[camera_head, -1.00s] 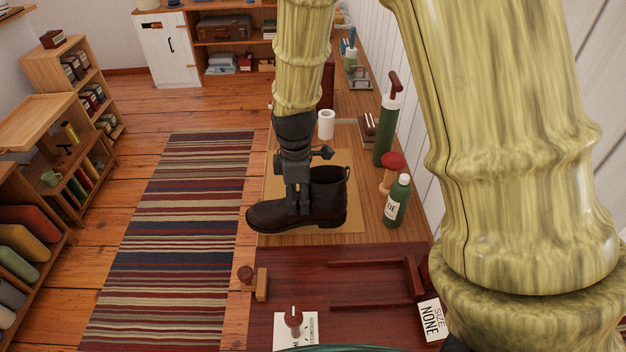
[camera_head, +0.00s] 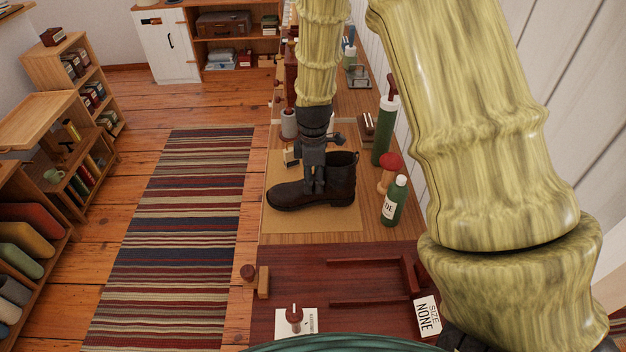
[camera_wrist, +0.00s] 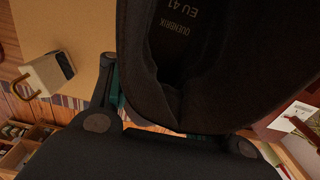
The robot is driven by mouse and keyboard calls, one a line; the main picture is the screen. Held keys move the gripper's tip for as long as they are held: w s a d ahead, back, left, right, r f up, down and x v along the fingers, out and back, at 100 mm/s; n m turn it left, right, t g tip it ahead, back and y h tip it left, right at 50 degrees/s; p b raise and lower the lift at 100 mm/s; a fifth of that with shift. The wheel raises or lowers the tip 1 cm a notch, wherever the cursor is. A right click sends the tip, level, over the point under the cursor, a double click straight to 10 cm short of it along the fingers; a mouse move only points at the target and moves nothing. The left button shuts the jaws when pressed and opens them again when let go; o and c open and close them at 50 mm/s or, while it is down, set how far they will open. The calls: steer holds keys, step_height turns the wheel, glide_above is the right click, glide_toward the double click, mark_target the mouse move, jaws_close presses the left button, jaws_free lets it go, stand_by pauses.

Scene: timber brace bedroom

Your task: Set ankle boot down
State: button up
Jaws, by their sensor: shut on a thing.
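The dark ankle boot (camera_head: 335,186) is upright over a tan mat (camera_head: 300,222) on the wooden bench, its toe pointing left. Whether its sole touches the mat cannot be told for certain. My gripper (camera_head: 314,186) comes from above and is shut on the boot's near side. In the wrist view the boot (camera_wrist: 215,60) fills the upper middle, with "EU 41" readable inside it. My gripper (camera_wrist: 170,125) is against the boot's edge there, its contact partly hidden. The mat (camera_wrist: 75,25) lies at upper left.
A green bottle (camera_head: 394,201), a red-topped wooden item (camera_head: 389,174) and a tall green pump bottle (camera_head: 384,130) stand right of the boot. A small block (camera_wrist: 46,74) sits by the mat's edge. A dark red board (camera_head: 300,262) lies in front.

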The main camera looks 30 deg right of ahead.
steer(key=shift+f, duration=0.8)
steer(key=o, duration=1.5)
steer(key=shift+r+b, duration=1.2)
steer(key=shift+r, duration=4.85)
steer(key=shift+a, duration=0.1)
